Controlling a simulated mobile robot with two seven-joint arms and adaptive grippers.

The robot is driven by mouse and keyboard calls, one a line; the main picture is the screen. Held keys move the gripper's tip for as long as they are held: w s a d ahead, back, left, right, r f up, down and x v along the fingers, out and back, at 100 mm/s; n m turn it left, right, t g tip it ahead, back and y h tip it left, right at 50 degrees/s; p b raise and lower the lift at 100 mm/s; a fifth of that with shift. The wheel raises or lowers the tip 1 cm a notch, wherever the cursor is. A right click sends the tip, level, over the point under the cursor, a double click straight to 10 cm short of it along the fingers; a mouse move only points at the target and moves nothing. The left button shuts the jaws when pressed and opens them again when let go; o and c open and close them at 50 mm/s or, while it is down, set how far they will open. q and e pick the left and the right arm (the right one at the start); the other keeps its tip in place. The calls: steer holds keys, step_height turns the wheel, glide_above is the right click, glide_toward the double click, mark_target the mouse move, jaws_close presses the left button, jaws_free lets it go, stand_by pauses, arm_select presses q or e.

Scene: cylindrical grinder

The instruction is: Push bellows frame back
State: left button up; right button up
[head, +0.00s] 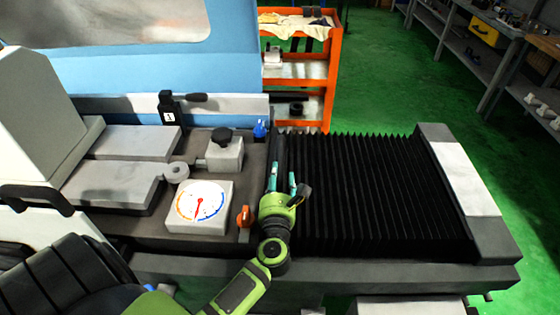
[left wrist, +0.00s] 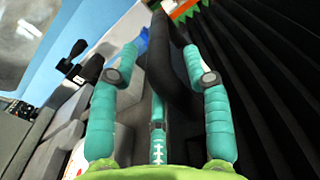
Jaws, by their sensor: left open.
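The black pleated bellows (head: 355,190) stretches across the right part of the machine bed in the head view. Its frame (head: 279,152) is a dark upright edge at the bellows' left end, with a black bar-like handle (left wrist: 162,62) in the left wrist view. My left gripper (head: 281,184) is at this frame, with teal fingers pointing away from me. In the left wrist view the gripper (left wrist: 160,75) is open, one finger on each side of the black bar. Whether a finger touches the bar cannot be told. The gripper hides the frame's near part. My right gripper is not seen.
A white dial gauge (head: 201,206) and an orange knob (head: 244,216) lie close left of my left gripper. A grey block with a black knob (head: 222,150) stands behind them. An orange shelf cart (head: 328,75) stands behind the machine. The bellows' right end meets a grey-white end plate (head: 465,180).

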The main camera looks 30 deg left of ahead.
mark_target(281, 166)
arm_select(q)
steer(key=x, duration=0.3)
steer(key=shift+w+a+r+p, duration=0.15)
steer(key=shift+w+p, duration=0.1)
steer(key=shift+p, duration=0.1)
steer(key=shift+w+a, duration=0.25)
steer(key=shift+w, duration=0.2)
steer(key=shift+s, duration=0.1)
jaws_close()
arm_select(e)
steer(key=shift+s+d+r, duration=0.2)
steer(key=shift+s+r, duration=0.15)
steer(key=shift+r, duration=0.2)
arm_select(q)
steer(key=shift+d, duration=0.15)
